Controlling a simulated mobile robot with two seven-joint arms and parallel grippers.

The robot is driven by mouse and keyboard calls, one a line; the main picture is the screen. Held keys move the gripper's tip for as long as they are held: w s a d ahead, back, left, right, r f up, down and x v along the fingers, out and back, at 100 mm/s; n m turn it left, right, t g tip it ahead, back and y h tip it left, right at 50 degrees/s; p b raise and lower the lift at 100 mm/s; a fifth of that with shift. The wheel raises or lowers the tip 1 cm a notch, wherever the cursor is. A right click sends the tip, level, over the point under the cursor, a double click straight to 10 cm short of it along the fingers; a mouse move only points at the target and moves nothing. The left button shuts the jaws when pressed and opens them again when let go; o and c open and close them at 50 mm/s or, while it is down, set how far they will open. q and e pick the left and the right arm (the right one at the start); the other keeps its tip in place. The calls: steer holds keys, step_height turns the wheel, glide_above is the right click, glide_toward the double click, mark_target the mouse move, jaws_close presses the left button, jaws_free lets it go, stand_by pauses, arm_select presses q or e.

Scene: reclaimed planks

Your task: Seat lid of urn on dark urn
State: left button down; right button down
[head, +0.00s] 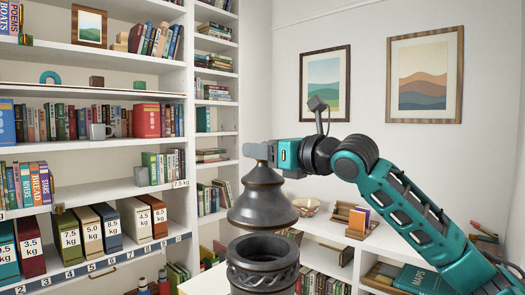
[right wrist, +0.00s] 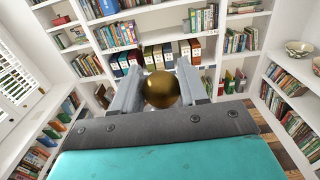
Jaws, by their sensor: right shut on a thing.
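The dark urn (head: 262,268) stands upright at the bottom middle of the head view, its round mouth open at the top and its lower part cut off by the frame. The lid of urn (head: 262,205) is a dark, bell-shaped piece held above the mouth, apart from it and close to upright. My right gripper (head: 259,152) is shut on the knob at the lid's top. In the right wrist view the brassy round knob (right wrist: 161,89) sits between the two fingers. My left gripper is not in view.
A white shelf unit with books and box files (head: 103,226) fills the left. Behind the urn, a low white shelf top (head: 322,228) carries a patterned bowl (head: 306,207) and a wooden organiser (head: 358,222). Two framed pictures hang on the wall. The air around the lid looks clear.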

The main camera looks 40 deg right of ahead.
mark_target(264, 176)
steer(key=shift+w, duration=0.1)
steer(key=shift+f+b, duration=0.9)
steer(key=shift+f, duration=0.05)
step_height(264, 176, down, 3)
steer(key=shift+r+b, duration=0.2)
steer(key=shift+b, duration=0.85)
steer(key=shift+f+b, duration=0.35)
steer(key=shift+f, duration=0.15)
steer(key=shift+b, duration=0.4)
